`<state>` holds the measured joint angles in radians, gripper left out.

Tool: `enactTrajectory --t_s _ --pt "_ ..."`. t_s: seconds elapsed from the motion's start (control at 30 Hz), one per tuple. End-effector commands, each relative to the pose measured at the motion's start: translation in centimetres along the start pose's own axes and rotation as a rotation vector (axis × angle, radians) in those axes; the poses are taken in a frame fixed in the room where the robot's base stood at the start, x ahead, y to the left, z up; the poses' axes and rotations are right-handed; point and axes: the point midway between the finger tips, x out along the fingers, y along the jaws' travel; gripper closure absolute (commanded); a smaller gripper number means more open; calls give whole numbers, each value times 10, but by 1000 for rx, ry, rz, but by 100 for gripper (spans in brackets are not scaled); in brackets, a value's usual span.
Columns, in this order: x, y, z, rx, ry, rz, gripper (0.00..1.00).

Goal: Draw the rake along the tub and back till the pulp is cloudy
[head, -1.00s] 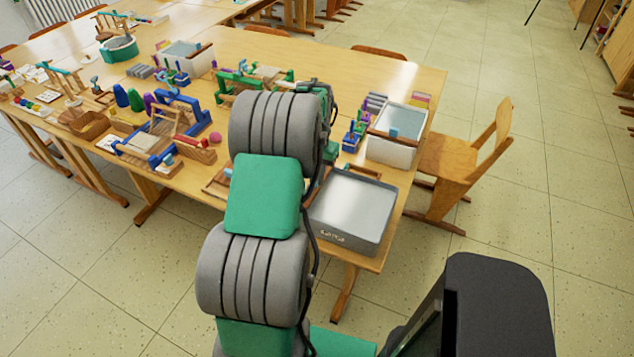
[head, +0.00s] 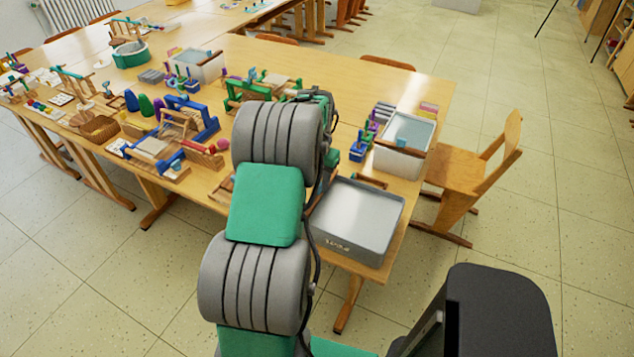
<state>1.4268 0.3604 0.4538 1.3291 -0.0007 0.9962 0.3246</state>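A grey rectangular tub (head: 378,238) stands at the near right corner of the wooden table, with pale markings on its front wall that I cannot read clearly. Its inside looks light grey and smooth; I cannot tell how cloudy the pulp is. A brown wooden bar (head: 370,181) lies at its far rim; I cannot tell if this is the rake. My arm rises in front of the table, just left of the grey tub, and hides part of its left side. My gripper is hidden behind the arm, so its fingers and anything in them do not show.
A white tub (head: 400,163) with a wooden bar across it stands behind the grey one. Small blue holders (head: 359,148) sit to its left. A wooden chair (head: 472,178) is at the right. Wooden and blue tools (head: 188,122) crowd the table's left. Floor at right is open.

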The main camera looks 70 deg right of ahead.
Motion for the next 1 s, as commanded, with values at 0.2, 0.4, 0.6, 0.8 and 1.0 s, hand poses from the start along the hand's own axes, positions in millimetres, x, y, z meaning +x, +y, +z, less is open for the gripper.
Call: enactTrajectory --t_s 0.2,0.4,0.6,0.8,1.0 --pt "-15 0 -1 0 2 -1 65" --pt "-56 -1 0 -1 3 -1 65" --pt "-77 -1 0 -2 0 0 65" --pt "-78 -1 0 -2 0 0 65" --pt "-95 -51 36 -142 24 -10 65"
